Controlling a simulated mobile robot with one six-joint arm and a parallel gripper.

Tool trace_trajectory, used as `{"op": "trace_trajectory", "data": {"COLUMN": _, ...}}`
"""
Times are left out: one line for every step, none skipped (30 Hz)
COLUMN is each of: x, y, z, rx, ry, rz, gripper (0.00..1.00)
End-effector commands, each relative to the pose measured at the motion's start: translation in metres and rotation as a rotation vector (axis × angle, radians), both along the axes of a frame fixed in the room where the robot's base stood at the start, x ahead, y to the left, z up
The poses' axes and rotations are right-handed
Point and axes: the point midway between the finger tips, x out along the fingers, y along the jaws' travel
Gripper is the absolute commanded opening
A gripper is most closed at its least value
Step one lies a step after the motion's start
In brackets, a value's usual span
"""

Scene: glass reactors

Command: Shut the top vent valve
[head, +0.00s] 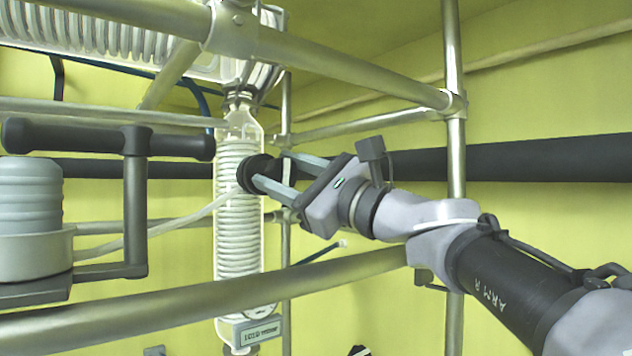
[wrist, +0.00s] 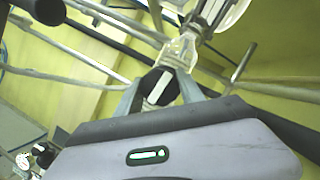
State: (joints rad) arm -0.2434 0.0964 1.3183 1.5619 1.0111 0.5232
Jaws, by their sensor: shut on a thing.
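The top vent valve shows as a round black knob (head: 250,174) in front of the upper part of the coiled glass column (head: 238,240). My gripper (head: 270,171) reaches in from the right, with its two grey fingers closed on either side of the knob. In the wrist view the black knob (wrist: 158,82) sits between the fingertips (wrist: 161,88), with a slanted white bar across its face. The fingers hide the knob's edges, and I cannot tell whether the valve is open or shut.
Metal scaffold rails (head: 340,66) cross above the arm, and another (head: 200,305) crosses below. An upright post (head: 453,130) stands close behind my arm. A black T-shaped handle (head: 136,170) and a grey ribbed vessel (head: 28,200) are at left. A pale hose (head: 150,232) runs toward the column.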

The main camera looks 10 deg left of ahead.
Motion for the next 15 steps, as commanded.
{"op": "trace_trajectory", "data": {"x": -0.0006, "y": 0.0003, "z": -0.0014, "rx": 0.027, "ry": 0.031, "rz": 0.0, "gripper": 0.04}}
{"op": "trace_trajectory", "data": {"x": -0.0008, "y": 0.0004, "z": -0.0013, "rx": 0.045, "ry": 0.052, "rz": 0.001, "gripper": 0.04}}
{"op": "trace_trajectory", "data": {"x": -0.0009, "y": 0.0004, "z": -0.001, "rx": 0.07, "ry": 0.081, "rz": 0.001, "gripper": 0.04}}
{"op": "trace_trajectory", "data": {"x": -0.0012, "y": 0.0006, "z": -0.0007, "rx": 0.089, "ry": 0.103, "rz": 0.002, "gripper": 0.04}}
{"op": "trace_trajectory", "data": {"x": -0.0009, "y": 0.0004, "z": -0.0005, "rx": 0.107, "ry": 0.125, "rz": 0.001, "gripper": 0.04}}
{"op": "trace_trajectory", "data": {"x": -0.0007, "y": 0.0002, "z": -0.0006, "rx": 0.132, "ry": 0.154, "rz": 0.001, "gripper": 0.04}}
{"op": "trace_trajectory", "data": {"x": -0.0004, "y": 0.0002, "z": -0.0007, "rx": 0.15, "ry": 0.176, "rz": 0.0, "gripper": 0.04}}
{"op": "trace_trajectory", "data": {"x": -0.0007, "y": 0.0003, "z": -0.0003, "rx": 0.169, "ry": 0.197, "rz": 0.001, "gripper": 0.04}}
{"op": "trace_trajectory", "data": {"x": -0.0009, "y": 0.0003, "z": 0.0001, "rx": 0.194, "ry": 0.226, "rz": 0.002, "gripper": 0.04}}
{"op": "trace_trajectory", "data": {"x": -0.0009, "y": 0.0003, "z": 0.0002, "rx": 0.212, "ry": 0.247, "rz": 0.002, "gripper": 0.04}}
{"op": "trace_trajectory", "data": {"x": -0.0007, "y": 0.0, "z": 0.0002, "rx": 0.232, "ry": 0.269, "rz": 0.001, "gripper": 0.04}}
{"op": "trace_trajectory", "data": {"x": -0.0006, "y": -0.0001, "z": 0.0004, "rx": 0.255, "ry": 0.298, "rz": 0.001, "gripper": 0.04}}
{"op": "trace_trajectory", "data": {"x": -0.0007, "y": 0.0001, "z": 0.0006, "rx": 0.274, "ry": 0.319, "rz": 0.002, "gripper": 0.04}}
{"op": "trace_trajectory", "data": {"x": -0.0006, "y": 0.0002, "z": 0.0005, "rx": 0.293, "ry": 0.342, "rz": 0.001, "gripper": 0.04}}
{"op": "trace_trajectory", "data": {"x": -0.0007, "y": 0.0001, "z": 0.0006, "rx": 0.317, "ry": 0.37, "rz": 0.002, "gripper": 0.04}}
